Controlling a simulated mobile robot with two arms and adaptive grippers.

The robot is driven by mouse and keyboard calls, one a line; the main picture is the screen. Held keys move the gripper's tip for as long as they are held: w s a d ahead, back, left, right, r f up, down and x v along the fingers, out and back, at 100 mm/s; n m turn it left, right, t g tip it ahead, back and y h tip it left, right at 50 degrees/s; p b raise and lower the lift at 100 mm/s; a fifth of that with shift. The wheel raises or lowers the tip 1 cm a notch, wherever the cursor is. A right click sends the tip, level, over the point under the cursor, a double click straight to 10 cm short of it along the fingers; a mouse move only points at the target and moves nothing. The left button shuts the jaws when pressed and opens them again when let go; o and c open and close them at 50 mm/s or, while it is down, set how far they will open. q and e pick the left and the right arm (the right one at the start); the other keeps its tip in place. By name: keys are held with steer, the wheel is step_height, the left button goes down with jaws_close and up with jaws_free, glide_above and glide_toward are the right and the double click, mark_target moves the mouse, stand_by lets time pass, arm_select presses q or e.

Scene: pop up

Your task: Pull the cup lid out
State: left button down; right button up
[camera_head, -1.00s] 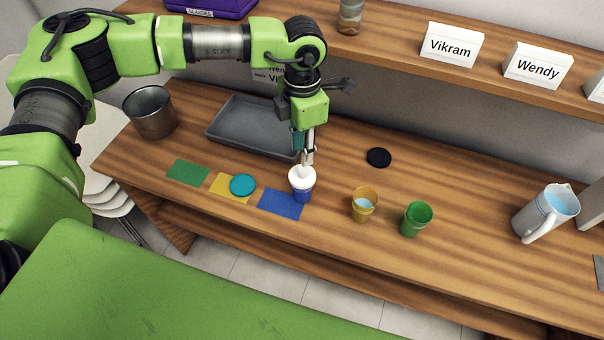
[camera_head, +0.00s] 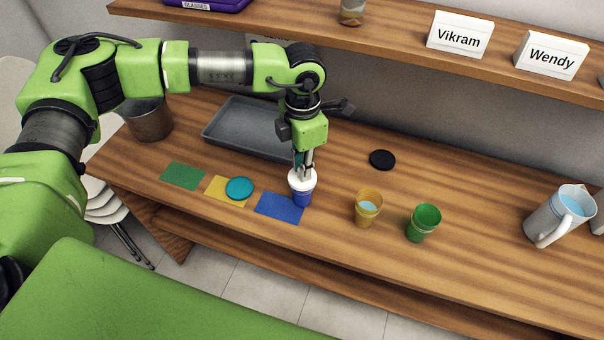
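A blue cup (camera_head: 302,199) stands at the right edge of the blue mat (camera_head: 277,208). A white lid (camera_head: 301,184) sits on top of the cup. My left gripper (camera_head: 304,174) points down at the white lid, its fingertips at the lid's top. I cannot tell whether the fingers are closed on the lid. A teal lid (camera_head: 239,188) lies partly on the yellow mat, and a black lid (camera_head: 382,159) lies flat on the table behind the other cups. My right gripper is not in view.
A yellow cup (camera_head: 367,206) and a green cup (camera_head: 423,222) stand to the right. A pitcher (camera_head: 558,217) is farther right. A grey tray (camera_head: 225,132) and a metal pot (camera_head: 150,123) stand at the back left. A shelf (camera_head: 390,40) with name cards overhangs the back.

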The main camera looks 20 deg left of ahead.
arm_select(q)
steer(key=shift+r, duration=0.3)
steer(key=shift+r+p, duration=0.85)
steer(key=shift+r, duration=1.3)
